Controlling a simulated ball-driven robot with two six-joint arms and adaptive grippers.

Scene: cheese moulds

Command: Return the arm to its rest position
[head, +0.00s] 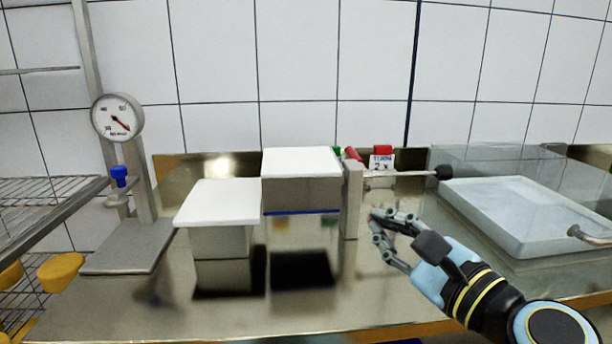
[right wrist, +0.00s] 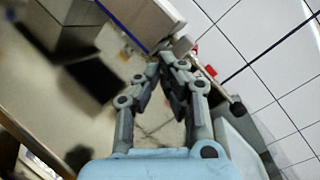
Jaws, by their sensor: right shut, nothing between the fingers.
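My right gripper (head: 376,224) is over the steel table, right of the grey post and lever and in front of them. Its fingers are shut with nothing between them. In the right wrist view the right gripper (right wrist: 167,57) shows its fingertips together, close in the picture to the pale end of the post (right wrist: 181,46); I cannot tell if they touch. My left arm and left gripper are not in view.
Two white-topped blocks (head: 219,202) (head: 300,162) stand left of the post (head: 352,200). A horizontal rod (head: 400,173) with a black knob reaches right from it. A clear basin (head: 530,215) is at right. A gauge stand (head: 118,118) and wire rack (head: 50,190) are at left.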

